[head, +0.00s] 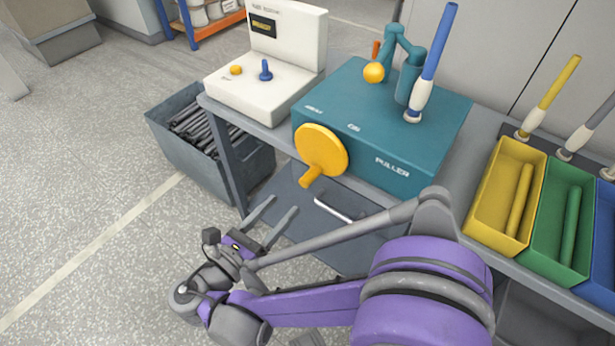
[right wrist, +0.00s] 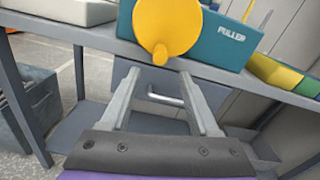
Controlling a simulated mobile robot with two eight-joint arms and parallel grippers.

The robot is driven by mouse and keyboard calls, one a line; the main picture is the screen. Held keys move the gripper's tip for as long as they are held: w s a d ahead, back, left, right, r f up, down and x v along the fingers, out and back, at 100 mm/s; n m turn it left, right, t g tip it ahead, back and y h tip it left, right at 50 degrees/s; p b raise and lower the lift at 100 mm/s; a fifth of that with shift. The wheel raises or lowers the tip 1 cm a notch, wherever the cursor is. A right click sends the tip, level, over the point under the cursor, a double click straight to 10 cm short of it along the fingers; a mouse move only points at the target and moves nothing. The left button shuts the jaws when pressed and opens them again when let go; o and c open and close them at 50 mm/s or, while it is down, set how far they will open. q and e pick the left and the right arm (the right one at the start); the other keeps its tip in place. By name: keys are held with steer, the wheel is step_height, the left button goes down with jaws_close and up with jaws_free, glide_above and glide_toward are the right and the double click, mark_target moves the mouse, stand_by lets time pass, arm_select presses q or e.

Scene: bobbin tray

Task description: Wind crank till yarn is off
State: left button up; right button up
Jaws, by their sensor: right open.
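The teal puller (head: 385,145) stands on the bench. Its yellow crank disc (head: 321,148) is on the front face, with the crank handle (head: 310,178) at the lower left of the disc. A blue bobbin (head: 436,45) stands tilted on top, with white yarn (head: 420,97) around its lower part. My right gripper (head: 284,203) is open and empty, below and in front of the crank. In the right wrist view, the crank handle (right wrist: 160,54) shows just beyond and between the open fingertips (right wrist: 160,72), apart from them. My left gripper is out of view.
A white machine (head: 262,85) with a blue knob stands left of the puller. Yellow (head: 483,205), green (head: 548,250) and blue bins stand right, with bobbins behind. A grey crate (head: 175,150) is on the floor at left. A metal bar handle (head: 333,210) sits under the bench.

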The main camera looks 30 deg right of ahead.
mark_target(318, 168)
steer(key=b+x, duration=0.1)
steer(key=x, duration=0.9)
steer(key=shift+w+d+r, duration=0.15)
steer(key=shift+d, duration=0.15)
steer(key=shift+c, duration=0.4)
jaws_close()
